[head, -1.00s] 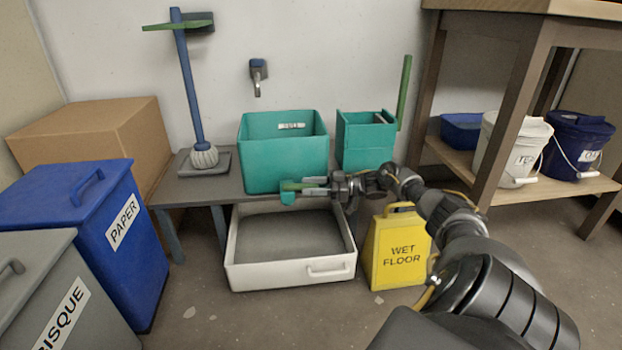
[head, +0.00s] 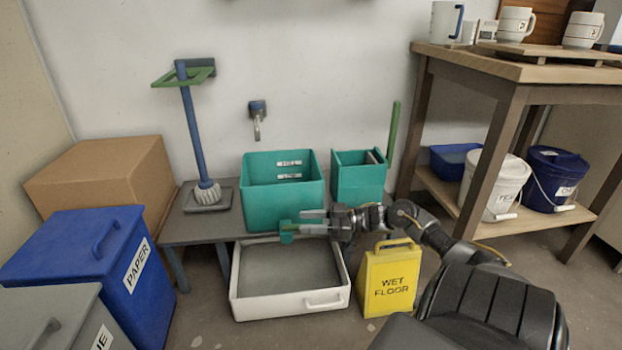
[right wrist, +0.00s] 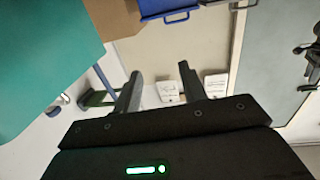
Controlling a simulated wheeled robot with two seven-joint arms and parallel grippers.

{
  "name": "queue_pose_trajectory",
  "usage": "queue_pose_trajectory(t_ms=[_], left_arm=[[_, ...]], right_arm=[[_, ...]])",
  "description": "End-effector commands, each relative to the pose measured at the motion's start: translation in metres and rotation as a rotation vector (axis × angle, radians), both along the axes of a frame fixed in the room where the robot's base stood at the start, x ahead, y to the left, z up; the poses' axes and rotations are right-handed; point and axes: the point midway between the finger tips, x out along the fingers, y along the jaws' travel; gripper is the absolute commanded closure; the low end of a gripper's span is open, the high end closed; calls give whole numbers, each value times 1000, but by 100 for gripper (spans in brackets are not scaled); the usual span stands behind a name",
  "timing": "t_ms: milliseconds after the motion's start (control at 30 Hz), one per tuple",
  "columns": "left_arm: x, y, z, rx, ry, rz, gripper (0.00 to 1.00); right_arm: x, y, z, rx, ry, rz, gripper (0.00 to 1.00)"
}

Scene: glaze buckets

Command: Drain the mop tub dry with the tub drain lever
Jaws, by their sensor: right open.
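The teal mop tub (head: 283,207) stands on the low grey bench, with level labels on its inner back wall; I cannot make out a water surface in it. A green tub drain lever (head: 289,225) shows low on its front, by a teal outlet piece. My right gripper (head: 308,222) is at the front of the tub, beside the lever, with its fingers pointing left. In the right wrist view its two fingers (right wrist: 162,88) are apart with nothing clearly between them. There a dark green part (right wrist: 96,98) shows just left of the left finger, and the tub (right wrist: 45,60) fills the upper left.
A white tray (head: 290,308) lies on the floor below the tub front. A yellow wet floor sign (head: 388,282) stands right of it, under my right arm.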

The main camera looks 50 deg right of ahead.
Motion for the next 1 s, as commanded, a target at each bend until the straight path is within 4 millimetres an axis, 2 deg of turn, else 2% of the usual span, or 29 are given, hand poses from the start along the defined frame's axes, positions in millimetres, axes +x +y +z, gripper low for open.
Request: queue_pose_trajectory(t_ms=[33,200,567,667,767,833,867,900,967,1000], left_arm=[[2,3,3,-2,21,10,66],[4,9,-4,-6,55,34,66],[4,11,-8,-8,65,42,66],[4,11,-7,-8,65,42,76],[4,11,-5,-9,66,42,89],[4,12,-3,-11,67,42,98],[4,12,-3,-12,68,42,100],[4,12,-1,-13,71,43,100],[4,13,-1,-14,81,44,100],[4,13,-2,-15,89,44,100]], right_arm=[[-6,6,8,1,1,0,58],[-17,17,12,1,1,0,58],[-20,21,12,0,0,0,58],[-20,25,12,2,-9,4,58],[-21,59,13,23,-84,35,58],[-24,108,22,56,-204,69,58],[-27,134,31,79,-274,82,58],[-33,171,46,117,-379,97,58],[-46,224,80,187,-553,97,58],[-57,254,106,241,-670,84,58]])
